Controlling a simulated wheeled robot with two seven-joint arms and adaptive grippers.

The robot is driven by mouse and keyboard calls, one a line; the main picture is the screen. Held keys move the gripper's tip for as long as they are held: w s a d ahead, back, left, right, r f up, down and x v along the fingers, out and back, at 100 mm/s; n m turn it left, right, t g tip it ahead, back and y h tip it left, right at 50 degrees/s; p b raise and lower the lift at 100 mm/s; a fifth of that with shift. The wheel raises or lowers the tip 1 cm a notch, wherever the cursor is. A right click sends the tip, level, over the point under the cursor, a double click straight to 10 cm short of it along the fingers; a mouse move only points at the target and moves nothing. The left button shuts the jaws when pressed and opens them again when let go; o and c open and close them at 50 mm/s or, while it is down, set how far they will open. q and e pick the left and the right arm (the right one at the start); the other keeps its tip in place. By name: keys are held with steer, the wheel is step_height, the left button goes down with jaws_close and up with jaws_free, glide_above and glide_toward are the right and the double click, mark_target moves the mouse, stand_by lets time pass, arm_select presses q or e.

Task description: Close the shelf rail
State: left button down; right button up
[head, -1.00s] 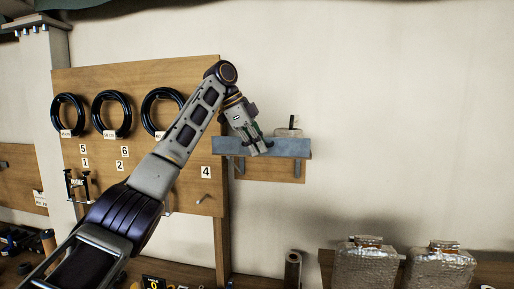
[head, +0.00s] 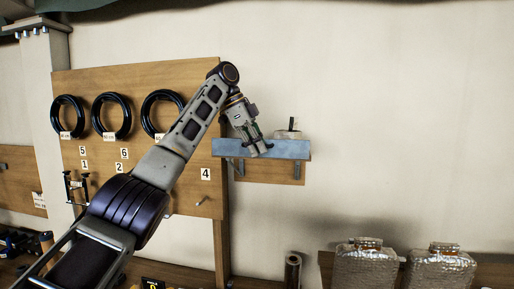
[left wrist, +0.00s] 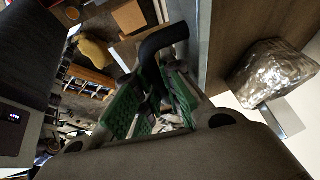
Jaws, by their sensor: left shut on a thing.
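The shelf rail (head: 288,149) is a grey-blue bar along the front of a small wooden wall shelf (head: 270,172). In the left wrist view its grey edge (left wrist: 203,45) runs beside the wooden shelf board (left wrist: 232,35). My left gripper (head: 259,149) is at the rail's front, left of its middle. The left wrist view shows its green-padded fingers (left wrist: 153,90) shut around the lower part of a black bent handle (left wrist: 165,40), whose top curves toward the rail. The fingers hide the handle's lower end. My right gripper is out of view.
A foil-wrapped block (left wrist: 275,72) sits on the shelf; in the head view only its top (head: 288,134) shows above the rail. A pegboard with black rings (head: 111,114) is at left. Silvery jugs (head: 364,268) stand lower right. The wall right of the shelf is bare.

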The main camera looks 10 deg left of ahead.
arm_select(q)
steer(key=c, duration=1.8)
jaws_free()
steer(key=shift+w, duration=0.1)
steer(key=shift+r, duration=0.1)
steer(key=shift+a+r, duration=0.1)
steer(key=shift+v, duration=2.2)
steer(key=s+a, duration=0.1)
steer(key=a, duration=0.2)
steer(key=s+a, duration=0.1)
steer(key=a, duration=0.3)
steer(key=s+a, duration=0.2)
steer(key=a, duration=0.2)
steer(key=shift+s+a, duration=0.15)
steer(key=shift+a, duration=0.05)
